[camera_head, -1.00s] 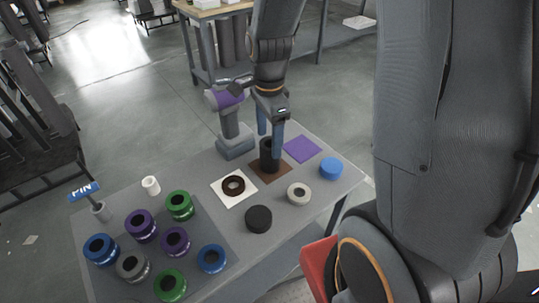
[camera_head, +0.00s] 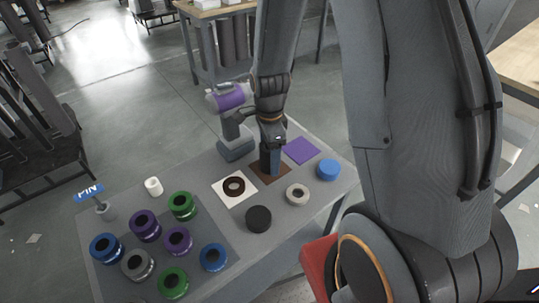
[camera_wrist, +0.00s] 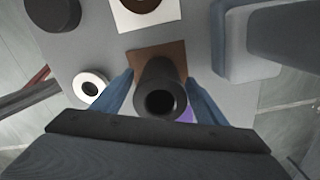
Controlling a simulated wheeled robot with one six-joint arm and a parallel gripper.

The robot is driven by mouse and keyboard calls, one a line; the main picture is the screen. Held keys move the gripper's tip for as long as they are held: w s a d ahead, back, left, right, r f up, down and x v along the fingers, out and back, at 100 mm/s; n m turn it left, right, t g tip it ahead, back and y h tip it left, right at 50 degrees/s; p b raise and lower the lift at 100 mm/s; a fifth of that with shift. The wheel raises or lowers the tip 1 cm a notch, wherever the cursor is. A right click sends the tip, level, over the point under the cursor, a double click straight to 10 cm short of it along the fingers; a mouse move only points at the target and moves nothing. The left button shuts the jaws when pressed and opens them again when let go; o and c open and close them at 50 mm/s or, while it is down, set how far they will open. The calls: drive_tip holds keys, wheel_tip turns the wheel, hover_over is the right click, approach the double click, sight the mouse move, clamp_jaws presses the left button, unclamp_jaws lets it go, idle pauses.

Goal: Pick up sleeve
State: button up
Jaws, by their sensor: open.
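The sleeve, a black hollow upright cylinder (camera_wrist: 158,75), stands on a brown square mat (camera_wrist: 140,57) in the wrist view. My gripper (camera_wrist: 160,92) is open, with one blue finger on each side of the sleeve and its open top facing the camera. Whether the fingers touch it I cannot tell. In the head view my gripper (camera_head: 270,162) points down over the brown mat (camera_head: 260,175), and its fingers mostly hide the sleeve.
A grey stand with a purple drum (camera_head: 230,98) stands close behind my gripper. Around the mat are a dark ring on a white mat (camera_head: 233,199), a purple mat (camera_head: 301,150), a blue disc (camera_head: 328,170), a white ring (camera_head: 297,195) and a black disc (camera_head: 258,219). Several coloured spools stand left.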

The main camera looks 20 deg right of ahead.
drive_tip(key=shift+f, duration=0.4)
drive_tip(key=c, duration=1.6)
drive_tip(key=shift+c, duration=0.2)
drive_tip(key=shift+r, duration=0.2)
drive_tip(key=shift+r+p, duration=1.55)
drive_tip(key=shift+r, duration=6.25)
